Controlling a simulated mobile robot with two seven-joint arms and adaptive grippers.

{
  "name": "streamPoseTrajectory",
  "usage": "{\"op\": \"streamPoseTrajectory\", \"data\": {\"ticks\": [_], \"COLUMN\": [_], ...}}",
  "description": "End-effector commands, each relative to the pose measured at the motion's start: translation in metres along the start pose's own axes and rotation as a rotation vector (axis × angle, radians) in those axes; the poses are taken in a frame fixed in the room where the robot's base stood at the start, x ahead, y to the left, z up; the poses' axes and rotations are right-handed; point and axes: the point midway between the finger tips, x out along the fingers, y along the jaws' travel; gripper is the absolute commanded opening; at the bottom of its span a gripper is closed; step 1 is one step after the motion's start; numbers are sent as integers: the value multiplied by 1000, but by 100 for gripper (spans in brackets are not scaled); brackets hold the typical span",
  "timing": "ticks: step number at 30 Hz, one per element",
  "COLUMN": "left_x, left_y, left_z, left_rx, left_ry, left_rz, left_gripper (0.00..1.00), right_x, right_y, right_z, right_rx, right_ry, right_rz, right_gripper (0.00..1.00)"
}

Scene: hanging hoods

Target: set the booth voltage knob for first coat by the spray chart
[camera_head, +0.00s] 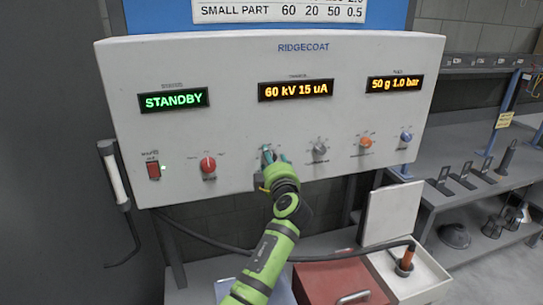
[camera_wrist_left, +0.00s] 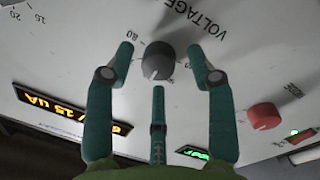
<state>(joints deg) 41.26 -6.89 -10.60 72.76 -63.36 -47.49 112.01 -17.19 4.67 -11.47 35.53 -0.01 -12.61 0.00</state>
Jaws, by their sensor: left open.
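The grey voltage knob (camera_wrist_left: 158,60) is in the left wrist view, on the pale panel beside the word VOLTAGE and an 80 mark. My left gripper (camera_head: 272,157) is open in front of the panel. Its teal fingers (camera_wrist_left: 160,48) stand on both sides of the knob, with visible gaps, and a third finger is below it. In the head view the gripper mostly hides this knob. The middle display (camera_head: 296,90) reads 60 kV 15 uA. The spray chart (camera_head: 280,11) is cropped; its SMALL PART row reads 60 20 50 0.5. My right gripper is not in view.
A red knob (camera_head: 208,165) and red switch (camera_head: 154,171) are left of the gripper. Grey (camera_head: 320,149), orange (camera_head: 365,142) and blue (camera_head: 406,136) knobs are right. The status display (camera_head: 174,100) reads STANDBY. A red box (camera_head: 338,282) and white tray (camera_head: 425,268) sit below.

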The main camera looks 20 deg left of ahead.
Motion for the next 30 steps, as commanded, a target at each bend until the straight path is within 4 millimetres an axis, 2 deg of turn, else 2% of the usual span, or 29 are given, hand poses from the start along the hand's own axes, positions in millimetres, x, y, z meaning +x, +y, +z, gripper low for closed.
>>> {"op": "streamPoseTrajectory", "data": {"ticks": [10,11,12,14,15,23,30], "left_x": [4,4,4,4,4,4,4], "left_y": [0,0,0,0,0,-1,-3], "left_z": [0,0,0,0,0,0,1], "left_rx": [0,0,0,0,0,7,84], "left_ry": [0,0,0,0,0,1,-2], "left_rz": [0,0,0,0,-1,-1,-6], "left_gripper": [56,48,32,8,0,0,0], "right_x": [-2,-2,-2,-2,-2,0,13], "right_y": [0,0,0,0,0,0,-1], "right_z": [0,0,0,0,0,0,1], "right_rx": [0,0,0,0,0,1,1], "right_ry": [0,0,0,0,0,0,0], "right_rz": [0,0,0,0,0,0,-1], "right_gripper": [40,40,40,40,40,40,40]}}
